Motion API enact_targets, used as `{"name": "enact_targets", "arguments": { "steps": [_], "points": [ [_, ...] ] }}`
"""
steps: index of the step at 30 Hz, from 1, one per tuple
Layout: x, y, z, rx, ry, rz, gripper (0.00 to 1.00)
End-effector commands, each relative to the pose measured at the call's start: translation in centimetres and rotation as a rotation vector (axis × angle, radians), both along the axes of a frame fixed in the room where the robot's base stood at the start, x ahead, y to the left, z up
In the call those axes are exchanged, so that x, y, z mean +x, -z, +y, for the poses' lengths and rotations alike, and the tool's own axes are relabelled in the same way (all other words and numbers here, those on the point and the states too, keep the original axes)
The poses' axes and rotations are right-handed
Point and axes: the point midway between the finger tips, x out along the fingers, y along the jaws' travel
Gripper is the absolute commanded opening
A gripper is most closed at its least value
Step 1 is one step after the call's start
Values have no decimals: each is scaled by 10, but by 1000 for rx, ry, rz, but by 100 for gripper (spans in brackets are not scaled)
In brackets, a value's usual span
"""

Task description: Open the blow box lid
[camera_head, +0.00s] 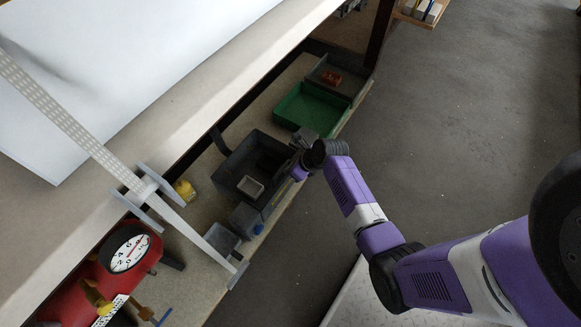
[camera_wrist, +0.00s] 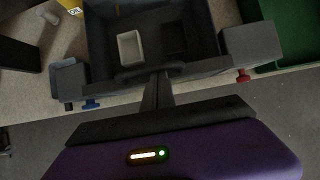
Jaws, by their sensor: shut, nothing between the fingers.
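The blow box (camera_head: 232,168) is a dark grey box on the shelf under the table. It also shows in the wrist view (camera_wrist: 98,40), where I see into its dark inside. A small pale tray (camera_wrist: 131,48) shows within the box outline. I cannot clearly tell the lid from the box walls. A dark raised bar, perhaps a handle, runs along the near rim (camera_wrist: 190,68). My gripper (camera_wrist: 158,82) is shut and empty, its fingertips at or just before the middle of this rim; contact cannot be told. In the head view my gripper (camera_head: 301,163) is at the box's right side.
A green tray (camera_head: 305,108) and a grey bin with a red part (camera_head: 331,78) stand farther along the shelf. A red tank with a gauge (camera_head: 127,250) is near. The floor at right is clear.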

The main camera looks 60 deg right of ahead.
Motion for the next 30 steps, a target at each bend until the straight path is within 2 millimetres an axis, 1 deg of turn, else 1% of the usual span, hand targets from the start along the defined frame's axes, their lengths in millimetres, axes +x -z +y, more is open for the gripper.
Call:
{"name": "enact_targets", "arguments": {
  "steps": [1, 8, 17, 24, 30],
  "points": [
    [5, -19, 0, -2, -2, 17, 0],
    [13, -44, 0, -1, -2, 29, 0],
    [34, -81, 2, -2, -3, 28, 0],
    [62, -114, 3, -2, -3, 26, 0],
    [86, -134, 3, -1, -2, 27, 0]
  ]
}}
